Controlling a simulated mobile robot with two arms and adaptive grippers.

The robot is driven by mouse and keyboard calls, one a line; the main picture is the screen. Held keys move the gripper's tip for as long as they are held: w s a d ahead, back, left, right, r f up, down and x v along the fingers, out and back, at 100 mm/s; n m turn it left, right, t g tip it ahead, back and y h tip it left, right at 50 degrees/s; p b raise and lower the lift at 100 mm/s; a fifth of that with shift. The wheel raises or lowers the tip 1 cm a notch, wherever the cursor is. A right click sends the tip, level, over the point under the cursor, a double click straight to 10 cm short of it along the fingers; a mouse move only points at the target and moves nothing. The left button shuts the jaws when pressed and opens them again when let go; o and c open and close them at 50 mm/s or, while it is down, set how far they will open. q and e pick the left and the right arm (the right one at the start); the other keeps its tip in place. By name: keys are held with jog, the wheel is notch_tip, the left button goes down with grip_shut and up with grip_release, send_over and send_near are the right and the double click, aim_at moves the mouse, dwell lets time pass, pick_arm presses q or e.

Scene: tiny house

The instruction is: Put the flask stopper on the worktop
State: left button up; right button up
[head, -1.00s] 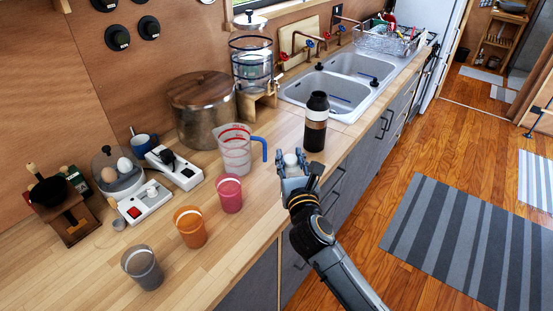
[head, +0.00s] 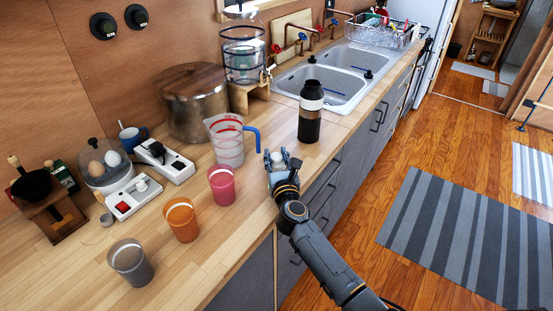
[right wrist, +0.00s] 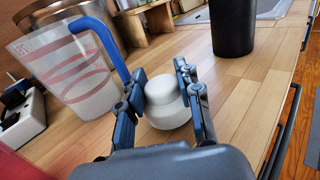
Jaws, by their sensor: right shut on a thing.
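The flask stopper (right wrist: 166,103) is a white, rounded, stepped piece. My right gripper (right wrist: 160,92) is shut on it, one finger on each side, just above or at the worktop (right wrist: 225,95); I cannot tell whether it touches the wood. In the head view my right gripper (head: 281,160) is at the worktop's front edge, and the stopper shows only as a small pale spot between the fingers. The dark flask (head: 310,112) with a white band stands upright beyond the gripper, its top dark. My left gripper is not in view.
A measuring jug (head: 228,145) with a blue handle stands left of the gripper. Pink (head: 222,186), orange (head: 181,221) and grey (head: 130,262) cups line the worktop. The sink (head: 325,85) is behind the flask. Bare wood lies between the jug and the flask.

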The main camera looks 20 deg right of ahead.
jog(key=shift+r, duration=0.1)
jog(key=o, duration=1.1)
jog(key=shift+o, duration=0.2)
jog(key=shift+s+r, duration=0.1)
jog(key=s, duration=0.4)
jog(key=s+a, duration=0.1)
jog(key=s, duration=0.6)
jog(key=shift+s+a, duration=0.25)
jog(key=shift+s, duration=0.15)
